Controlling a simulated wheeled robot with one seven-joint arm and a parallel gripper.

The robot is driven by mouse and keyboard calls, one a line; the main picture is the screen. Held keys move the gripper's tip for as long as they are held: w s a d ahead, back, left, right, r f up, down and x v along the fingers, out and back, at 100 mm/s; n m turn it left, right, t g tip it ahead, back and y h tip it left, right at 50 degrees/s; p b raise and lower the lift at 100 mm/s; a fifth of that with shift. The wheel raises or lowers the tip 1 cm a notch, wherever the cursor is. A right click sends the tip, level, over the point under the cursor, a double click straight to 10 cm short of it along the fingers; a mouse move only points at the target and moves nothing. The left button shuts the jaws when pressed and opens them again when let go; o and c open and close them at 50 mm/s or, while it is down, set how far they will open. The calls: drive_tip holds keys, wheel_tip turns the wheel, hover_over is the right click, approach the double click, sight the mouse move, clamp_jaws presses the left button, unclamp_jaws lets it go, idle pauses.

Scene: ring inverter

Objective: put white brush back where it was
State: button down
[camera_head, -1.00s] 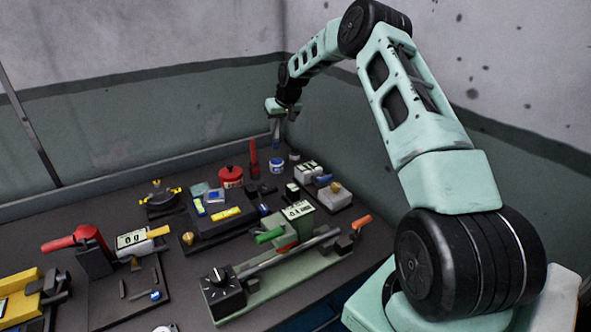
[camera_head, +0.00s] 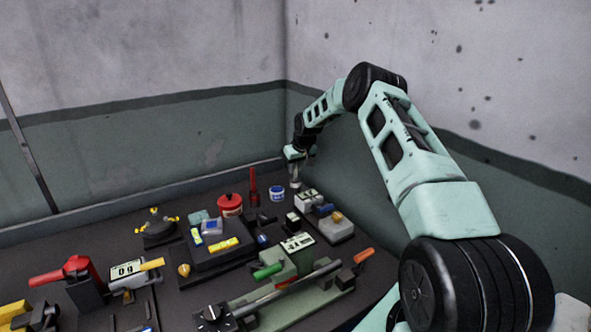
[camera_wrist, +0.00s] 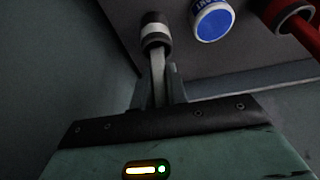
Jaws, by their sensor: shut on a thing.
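My gripper (camera_head: 297,161) is at the far corner of the bench, pointing down and shut on the pale handle of the white brush (camera_wrist: 158,75). In the wrist view, the two fingers (camera_wrist: 158,95) close around the handle from either side. The handle runs away from the fingers to a short cylinder (camera_wrist: 155,33) with a white band and dark end. I cannot tell whether this is the brush's head or a small holder below it. In the head view, a small pale upright piece (camera_head: 295,184) is directly below my gripper; brush and support merge there.
A blue-lidded white jar (camera_head: 277,193) stands just left of the brush, with a red upright tool (camera_head: 254,188) and red pot (camera_head: 230,204) beyond. Grey blocks (camera_head: 338,228) lie in front. The corner walls are close behind.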

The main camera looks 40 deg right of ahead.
drive_tip(key=shift+f, duration=0.85)
drive_tip(key=c, duration=1.4)
unclamp_jaws()
drive_tip(key=shift+r, duration=0.1)
